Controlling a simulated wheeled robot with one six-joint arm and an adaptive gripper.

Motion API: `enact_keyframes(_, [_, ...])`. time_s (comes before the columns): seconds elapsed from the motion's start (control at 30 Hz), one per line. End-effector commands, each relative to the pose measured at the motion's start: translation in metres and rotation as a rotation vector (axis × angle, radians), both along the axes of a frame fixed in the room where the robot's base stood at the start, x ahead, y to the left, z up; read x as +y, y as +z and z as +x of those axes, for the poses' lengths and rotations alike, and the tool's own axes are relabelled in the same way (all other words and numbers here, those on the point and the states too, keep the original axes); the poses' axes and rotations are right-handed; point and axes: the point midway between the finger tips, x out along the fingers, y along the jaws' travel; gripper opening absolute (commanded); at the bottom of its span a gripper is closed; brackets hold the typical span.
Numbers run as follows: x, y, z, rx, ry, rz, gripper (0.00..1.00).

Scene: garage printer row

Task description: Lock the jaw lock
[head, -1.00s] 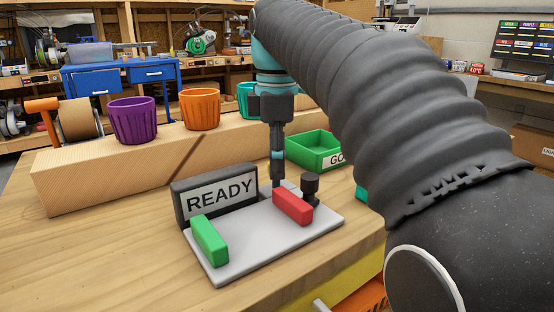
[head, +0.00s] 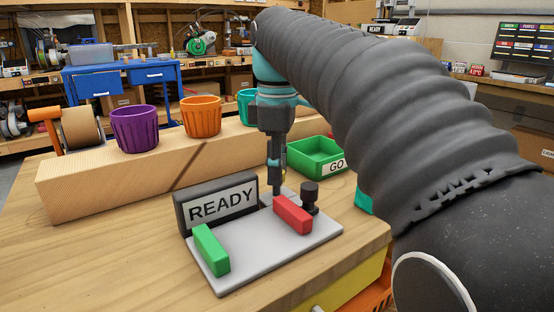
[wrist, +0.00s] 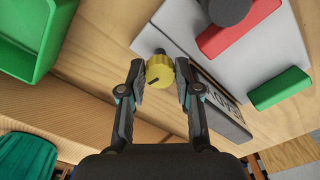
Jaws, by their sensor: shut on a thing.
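A grey plate (head: 265,250) lies on the wooden bench. It carries a red block (head: 293,214), a green block (head: 211,248), a black knob (head: 310,194) behind the red block, and a dark READY sign (head: 222,204). My gripper (head: 277,190) points down at the plate's back edge, between the sign and the black knob. In the wrist view, my gripper (wrist: 161,84) is shut on a yellow knob (wrist: 160,71) with a dark line on its face. Which part is the jaw lock, I cannot tell.
A green GO tray (head: 318,157) stands behind the plate. Purple (head: 134,129) and orange (head: 201,116) cups stand along a wooden beam (head: 110,175), with a teal cup partly hidden by my arm. The bench left of the plate is clear.

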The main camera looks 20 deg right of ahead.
Motion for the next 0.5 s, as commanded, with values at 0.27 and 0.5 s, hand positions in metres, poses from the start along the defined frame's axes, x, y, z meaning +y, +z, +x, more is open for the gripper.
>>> enact_keyframes(0.27, [0.0005, 0.0023, -0.0011, 0.006, -0.256, 0.000, 0.00])
enact_keyframes(0.5, [0.0010, 0.0010, -0.0018, 0.007, -0.485, -0.001, 0.00])
